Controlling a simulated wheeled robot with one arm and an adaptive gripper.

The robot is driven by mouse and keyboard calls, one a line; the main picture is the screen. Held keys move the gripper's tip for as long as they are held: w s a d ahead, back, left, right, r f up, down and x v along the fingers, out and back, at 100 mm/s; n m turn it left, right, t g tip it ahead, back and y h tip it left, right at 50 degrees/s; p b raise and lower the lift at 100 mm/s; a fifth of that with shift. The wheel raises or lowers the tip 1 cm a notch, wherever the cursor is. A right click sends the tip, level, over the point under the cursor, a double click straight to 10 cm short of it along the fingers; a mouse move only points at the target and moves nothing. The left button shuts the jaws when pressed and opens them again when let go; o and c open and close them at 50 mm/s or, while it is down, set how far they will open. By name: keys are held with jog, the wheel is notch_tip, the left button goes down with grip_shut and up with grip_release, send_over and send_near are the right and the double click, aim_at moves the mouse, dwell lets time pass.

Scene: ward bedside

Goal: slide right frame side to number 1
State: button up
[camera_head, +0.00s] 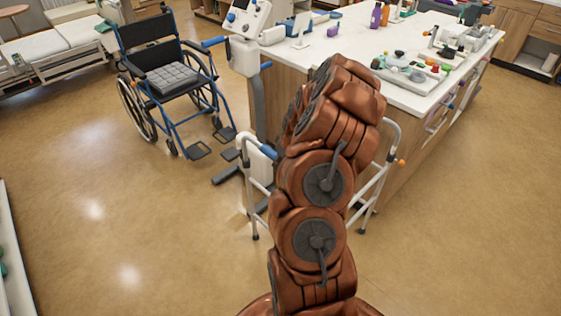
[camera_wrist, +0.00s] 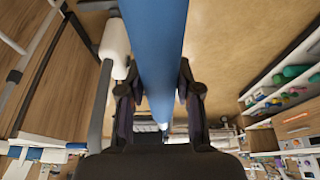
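A pale metal walking frame stands on the floor beside the island counter. Its left side (camera_head: 247,190) and right side (camera_head: 381,170) show either side of my arm, with an orange piece on the right side. A blue grip (camera_head: 268,152) shows at the left; the middle of the frame is hidden. My gripper is hidden in the head view. In the wrist view my gripper (camera_wrist: 160,100) has its fingers on both sides of a thick blue bar (camera_wrist: 158,40). Whether they press on it is unclear. I see no readable number.
The island counter (camera_head: 408,25) stands close behind the frame, with a tray of small items (camera_head: 412,68) on it. A wheelchair (camera_head: 175,80) and a machine on a post (camera_head: 246,50) stand to the left. Open floor (camera_head: 480,220) lies at the right and front.

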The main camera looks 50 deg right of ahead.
jog(key=c, duration=0.5)
jog(key=shift+f+b, duration=0.85)
jog(key=shift+f, duration=0.45)
jog(key=o, duration=1.3)
jog(key=shift+r, duration=0.1)
jog(key=shift+b+v, duration=0.7)
jog(key=shift+v, duration=2.75)
